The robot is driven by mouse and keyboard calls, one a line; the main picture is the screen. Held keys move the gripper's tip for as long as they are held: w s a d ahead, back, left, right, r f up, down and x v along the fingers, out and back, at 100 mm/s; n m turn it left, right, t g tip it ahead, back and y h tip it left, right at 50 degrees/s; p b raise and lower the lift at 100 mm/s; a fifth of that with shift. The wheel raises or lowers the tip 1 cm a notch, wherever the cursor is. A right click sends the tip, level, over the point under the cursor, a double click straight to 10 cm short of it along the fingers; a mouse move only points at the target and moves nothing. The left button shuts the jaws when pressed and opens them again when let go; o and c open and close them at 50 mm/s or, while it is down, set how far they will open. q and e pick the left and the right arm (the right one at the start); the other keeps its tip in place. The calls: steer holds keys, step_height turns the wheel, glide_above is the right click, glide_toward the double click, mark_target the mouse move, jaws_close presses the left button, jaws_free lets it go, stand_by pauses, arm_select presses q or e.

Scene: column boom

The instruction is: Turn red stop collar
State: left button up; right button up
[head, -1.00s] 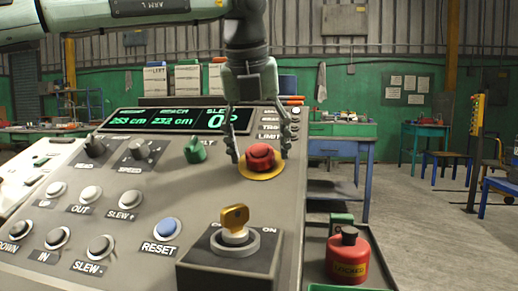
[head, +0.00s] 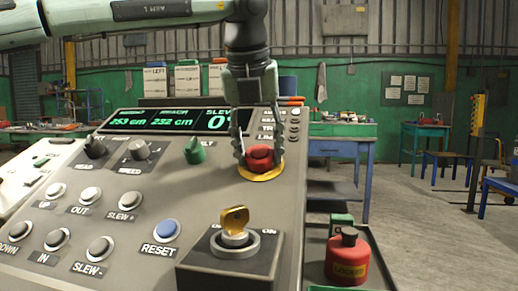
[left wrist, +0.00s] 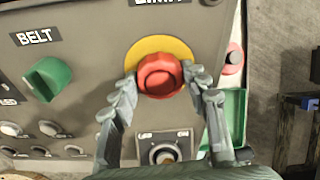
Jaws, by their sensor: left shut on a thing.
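The red stop collar (head: 260,159) is a round red knob on a yellow ring (head: 262,176) at the right side of the sloped control panel. My left gripper (head: 259,152) comes down over it with one finger on each side, shut on it. In the left wrist view the collar (left wrist: 160,75) sits between the two fingers of the gripper (left wrist: 162,84), with the yellow ring showing behind it. My right gripper is in neither view.
A yellow key (head: 235,219) stands in a switch on a raised dark box near the panel's front. A green knob (head: 195,152) is left of the collar. A blue reset button (head: 167,230) is lower left. A red can (head: 347,258) stands right of the panel.

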arm_select(q)
steer(key=shift+m, duration=0.5)
steer(key=shift+m+p, duration=0.35)
steer(key=shift+m, duration=0.05)
steer(key=shift+m+y+p, duration=0.3)
steer(key=shift+m+p, duration=0.05)
steer(key=shift+m, duration=0.35)
steer(key=m+p, duration=0.1)
steer(key=m, duration=0.2)
steer(key=shift+s+r, duration=0.1)
steer(key=shift+m+t+y+p, duration=0.3)
steer(key=shift+m, duration=1)
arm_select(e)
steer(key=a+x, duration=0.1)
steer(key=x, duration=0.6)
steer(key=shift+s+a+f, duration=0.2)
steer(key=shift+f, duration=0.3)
arm_select(q)
steer(key=shift+f, duration=0.2)
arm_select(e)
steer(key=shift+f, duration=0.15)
arm_select(q)
steer(key=o, duration=1.1)
steer(key=shift+o, duration=0.3)
steer(key=shift+d, duration=0.1)
steer(key=shift+r, duration=0.15)
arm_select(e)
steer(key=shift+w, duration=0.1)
